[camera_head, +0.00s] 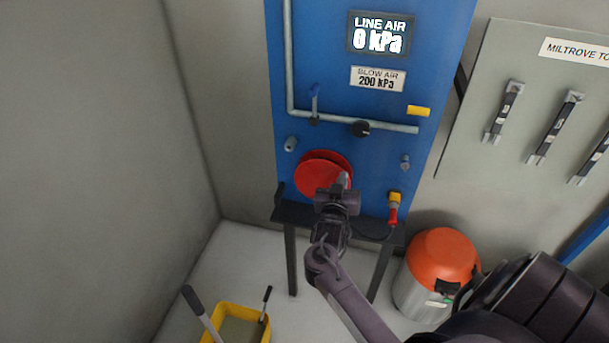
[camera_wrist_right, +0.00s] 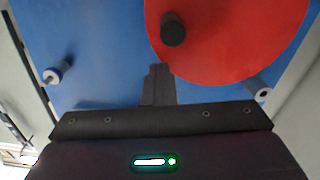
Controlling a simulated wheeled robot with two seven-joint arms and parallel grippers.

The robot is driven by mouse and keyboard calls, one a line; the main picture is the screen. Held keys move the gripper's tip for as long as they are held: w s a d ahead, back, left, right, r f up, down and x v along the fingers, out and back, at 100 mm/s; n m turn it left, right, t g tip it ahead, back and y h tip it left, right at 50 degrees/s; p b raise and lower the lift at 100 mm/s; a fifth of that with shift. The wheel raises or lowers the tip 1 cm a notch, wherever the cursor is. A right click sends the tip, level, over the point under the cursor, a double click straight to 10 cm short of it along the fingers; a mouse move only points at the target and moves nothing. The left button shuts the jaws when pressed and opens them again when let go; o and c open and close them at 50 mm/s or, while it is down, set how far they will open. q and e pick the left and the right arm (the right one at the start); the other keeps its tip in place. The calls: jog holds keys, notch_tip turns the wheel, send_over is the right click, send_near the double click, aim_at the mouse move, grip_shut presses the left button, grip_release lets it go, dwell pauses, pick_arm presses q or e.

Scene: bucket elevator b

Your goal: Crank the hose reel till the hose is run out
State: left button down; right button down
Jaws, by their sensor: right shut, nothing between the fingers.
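The hose reel (camera_head: 322,168) is a red disc on the blue panel, partly hidden behind my right gripper in the head view. In the right wrist view the red disc (camera_wrist_right: 240,35) fills the upper right, with a dark round crank knob (camera_wrist_right: 173,30) standing out from it. My right gripper (camera_head: 343,181) is in front of the reel's lower right part. Its fingers (camera_wrist_right: 157,72) are shut and empty, pointing at the disc's edge just below the knob in that view, with a gap to the knob. A yellow-and-red nozzle (camera_head: 393,208) hangs right of the reel on a dark hose. My left gripper is not in view.
An orange-topped canister (camera_head: 440,262) stands lower right, a yellow bucket (camera_head: 212,312) lower left.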

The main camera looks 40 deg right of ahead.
jog(key=shift+w+a+r, duration=0.2)
jog(key=shift+r, duration=0.25)
jog(key=shift+w+a+r, duration=0.15)
jog(key=shift+w+r, duration=0.05)
jog(key=shift+r, duration=0.2)
jog(key=shift+w+a+r+p, duration=0.1)
jog(key=shift+w+a+p, duration=0.1)
jog(key=shift+w+p, duration=0.1)
jog(key=w+a+r, duration=0.1)
jog(key=w+a, duration=0.3)
jog(key=w, duration=0.1)
jog(key=shift+a+r+b, duration=0.15)
jog(key=shift+r+b, duration=0.15)
jog(key=shift+b, duration=0.1)
jog(key=c, duration=1.6)
grip_release()
jog(key=shift+s, duration=0.15)
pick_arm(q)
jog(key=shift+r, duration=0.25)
pick_arm(e)
jog(key=o, duration=0.8)
